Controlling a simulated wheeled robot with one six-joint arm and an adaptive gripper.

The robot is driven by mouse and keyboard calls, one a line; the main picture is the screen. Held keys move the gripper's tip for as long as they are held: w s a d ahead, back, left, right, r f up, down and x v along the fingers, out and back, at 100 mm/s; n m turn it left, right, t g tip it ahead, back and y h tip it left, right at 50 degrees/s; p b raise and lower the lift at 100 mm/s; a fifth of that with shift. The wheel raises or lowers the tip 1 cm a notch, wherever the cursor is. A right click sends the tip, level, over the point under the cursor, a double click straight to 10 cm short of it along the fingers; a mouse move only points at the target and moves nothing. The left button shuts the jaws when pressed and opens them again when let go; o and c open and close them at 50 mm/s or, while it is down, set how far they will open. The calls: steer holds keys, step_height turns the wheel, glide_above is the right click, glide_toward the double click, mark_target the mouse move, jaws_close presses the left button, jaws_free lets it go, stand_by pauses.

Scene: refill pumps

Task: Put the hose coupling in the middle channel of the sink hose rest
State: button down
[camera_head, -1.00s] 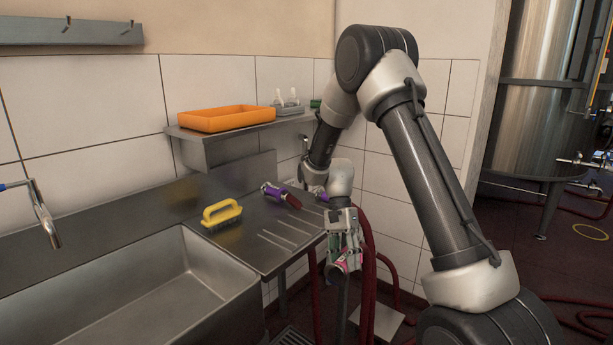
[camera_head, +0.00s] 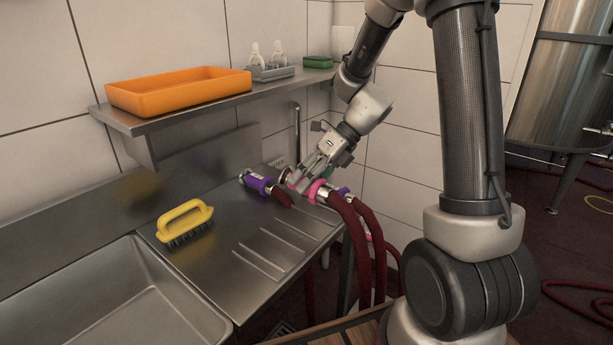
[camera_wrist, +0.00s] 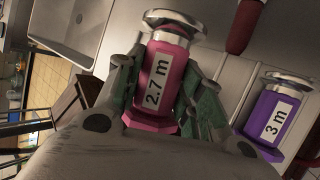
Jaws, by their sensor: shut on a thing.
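The pink hose coupling (camera_head: 317,190), labelled 2.7 m, shows upright in the wrist view (camera_wrist: 158,78) between the green-grey fingers. My gripper (camera_head: 307,181) is shut on it over the back right of the sink's drainboard. Its dark red hose (camera_head: 352,240) hangs down past the drainboard's right edge. A purple coupling (camera_head: 258,184) lies to its left, and another purple coupling (camera_head: 342,192) is just to its right. One purple coupling, labelled 3 m, shows in the wrist view (camera_wrist: 272,118). The channels of the hose rest are hidden; I cannot tell whether the pink coupling touches it.
A yellow scrubbing brush (camera_head: 185,221) stands on the drainboard beside the sink basin (camera_head: 120,300). A shelf (camera_head: 150,119) above carries an orange tray (camera_head: 180,91), a grey bottle holder (camera_head: 270,72) and a green sponge (camera_head: 318,62). The ridged front drainboard (camera_head: 265,250) is clear.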

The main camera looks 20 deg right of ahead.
glide_toward(293, 226)
steer(key=shift+w+x, duration=0.15)
steer(key=shift+x, duration=1.05)
steer(key=shift+w+x, duration=0.2)
steer(key=shift+x, duration=0.95)
steer(key=shift+d+f, duration=0.15)
steer(key=shift+f, duration=0.1)
steer(key=c, duration=0.9)
jaws_free()
steer(key=shift+o, duration=0.2)
steer(key=v, duration=1.2)
steer(key=shift+w, duration=0.1)
